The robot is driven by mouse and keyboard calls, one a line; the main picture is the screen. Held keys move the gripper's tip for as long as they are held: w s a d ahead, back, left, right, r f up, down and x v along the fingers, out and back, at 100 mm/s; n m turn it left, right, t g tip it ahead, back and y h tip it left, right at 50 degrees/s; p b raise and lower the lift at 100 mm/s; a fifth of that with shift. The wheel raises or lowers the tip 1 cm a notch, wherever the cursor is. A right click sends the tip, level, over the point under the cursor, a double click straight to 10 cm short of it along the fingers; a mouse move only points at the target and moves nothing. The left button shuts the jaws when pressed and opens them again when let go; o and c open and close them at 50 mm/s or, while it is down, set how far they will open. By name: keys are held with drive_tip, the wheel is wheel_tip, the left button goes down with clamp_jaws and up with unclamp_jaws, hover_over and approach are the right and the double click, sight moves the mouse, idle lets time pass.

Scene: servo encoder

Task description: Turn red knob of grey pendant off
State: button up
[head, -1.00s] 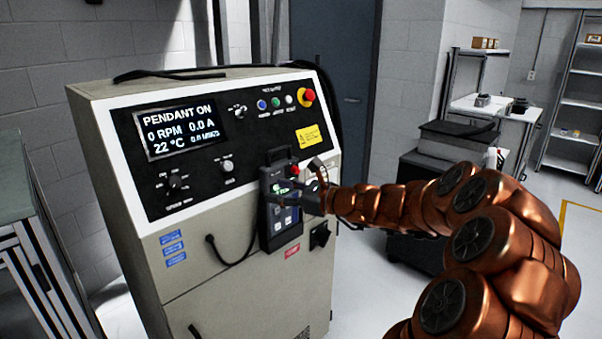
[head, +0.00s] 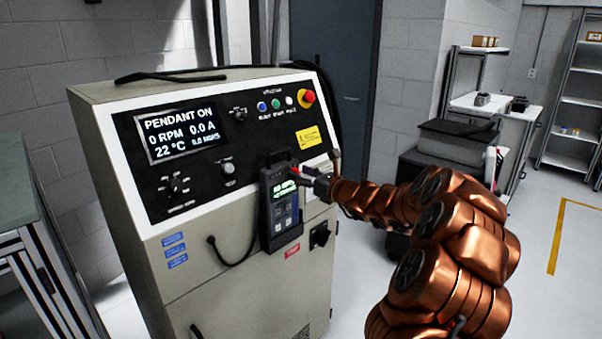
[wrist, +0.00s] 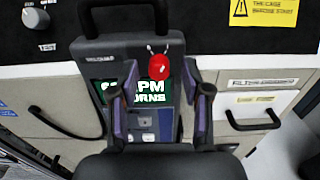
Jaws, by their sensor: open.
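The grey pendant (head: 283,215) hangs upright on the front of the cabinet. Its green screen (head: 284,188) is lit, and the cabinet display (head: 181,132) reads "PENDANT ON". The red knob (wrist: 158,67) is at the top right of the pendant in the wrist view, with small pale marks above it. It is small in the head view (head: 294,170). My gripper (wrist: 162,84) is open, with one finger on each side below the knob. The fingers cover parts of the pendant's screen and sides. I cannot tell whether a finger touches the pendant.
The cabinet panel has a red emergency stop (head: 305,97), several small buttons and a knob labelled TEST (wrist: 36,18). A black cable (head: 233,255) loops left of the pendant. A drawer handle (wrist: 252,119) is to the right. Dark cases (head: 455,143) stand behind my arm.

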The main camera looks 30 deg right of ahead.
drive_tip(key=shift+w, duration=0.2)
clamp_jaws()
idle(0.3)
